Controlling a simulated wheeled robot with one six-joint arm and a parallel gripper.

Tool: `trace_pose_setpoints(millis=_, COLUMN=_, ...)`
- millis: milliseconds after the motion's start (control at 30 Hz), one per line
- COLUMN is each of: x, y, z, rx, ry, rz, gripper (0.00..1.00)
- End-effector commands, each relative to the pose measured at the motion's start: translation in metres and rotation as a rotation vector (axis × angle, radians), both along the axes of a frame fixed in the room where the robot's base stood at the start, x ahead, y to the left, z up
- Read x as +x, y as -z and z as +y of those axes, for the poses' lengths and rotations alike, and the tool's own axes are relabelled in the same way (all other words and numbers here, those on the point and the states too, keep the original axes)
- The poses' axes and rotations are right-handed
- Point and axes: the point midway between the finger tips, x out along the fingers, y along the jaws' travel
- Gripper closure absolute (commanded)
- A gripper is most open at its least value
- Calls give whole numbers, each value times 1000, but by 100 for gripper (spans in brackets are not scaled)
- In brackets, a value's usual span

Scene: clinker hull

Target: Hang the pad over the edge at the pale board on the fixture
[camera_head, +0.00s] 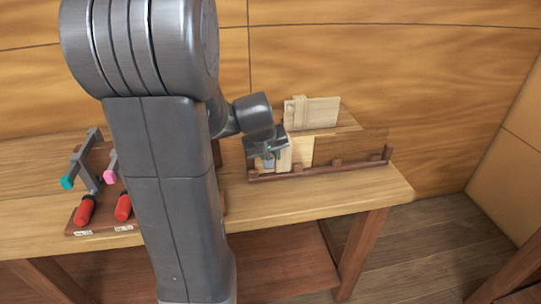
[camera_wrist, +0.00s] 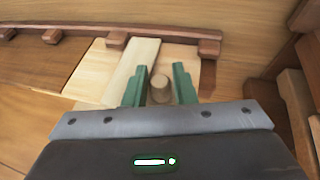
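The fixture (camera_head: 340,166) is a low dark-railed rack holding boards on the bench. A pale board (camera_head: 302,151) stands out in it; in the wrist view it is a light strip (camera_wrist: 143,56) between tanner boards. My gripper (camera_head: 268,160) is at the left part of the fixture, beside the pale board. In the wrist view its green fingers (camera_wrist: 160,88) stand on either side of a round wooden knob (camera_wrist: 159,86), which looks like part of the pad. The rest of the pad is hidden by my gripper. I cannot tell whether the fingers press on the knob.
Behind the fixture stands a pale panel (camera_head: 322,112) with a wooden strip (camera_head: 299,111) over its top edge. At the left, clamps with red handles (camera_head: 85,211) sit on a dark board. The bench (camera_head: 345,197) is clear in front of the fixture; the wall is behind.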

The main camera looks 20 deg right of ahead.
Motion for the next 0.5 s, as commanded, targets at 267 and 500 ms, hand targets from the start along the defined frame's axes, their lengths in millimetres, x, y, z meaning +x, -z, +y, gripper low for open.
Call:
trace_pose_setpoints(millis=267, x=0, y=0, z=0, rx=0, ry=0, rz=1, gripper=56)
trace_pose_setpoints(millis=500, x=-2, y=-8, z=2, rx=-1, ry=0, rz=-2, gripper=56)
